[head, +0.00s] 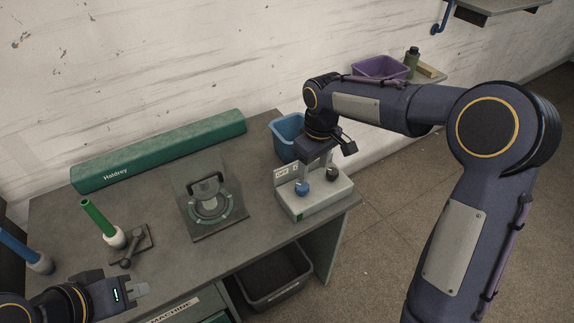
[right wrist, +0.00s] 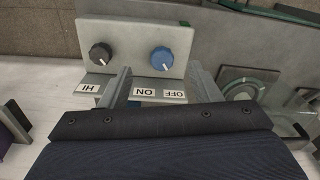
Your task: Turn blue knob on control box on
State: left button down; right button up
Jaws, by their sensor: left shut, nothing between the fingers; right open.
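The grey control box (head: 315,199) stands at the right end of the table, with a blue knob (head: 302,187) and a black knob (head: 333,173). My right gripper (head: 316,166) is open above and behind the box, pointing down. In the right wrist view the blue knob (right wrist: 162,58) lies just beyond the open fingers, in the gap between their lines, not visibly touched. Its white mark points toward the OFF label (right wrist: 175,94), away from the ON label (right wrist: 145,92). My left gripper (head: 137,291) is shut and empty at the table's front left.
A long green Haldrey case (head: 160,152) lies along the back. A blue bin (head: 285,138) stands behind the box. A dark bin (head: 275,285) is below the table.

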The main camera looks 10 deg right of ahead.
aim_at(302, 185)
jog(key=w+a, duration=0.1)
jog(key=w+a+f, duration=0.1)
jog(key=shift+w+f+n, duration=0.3)
jog(key=shift+w+n, duration=0.1)
jog(key=shift+w+a+f, duration=0.1)
jog(key=shift+f, duration=0.25)
notch_tip(302, 185, down, 7)
jog(key=shift+f+p, duration=0.1)
jog(key=shift+p, duration=0.35)
jog(key=c, duration=1)
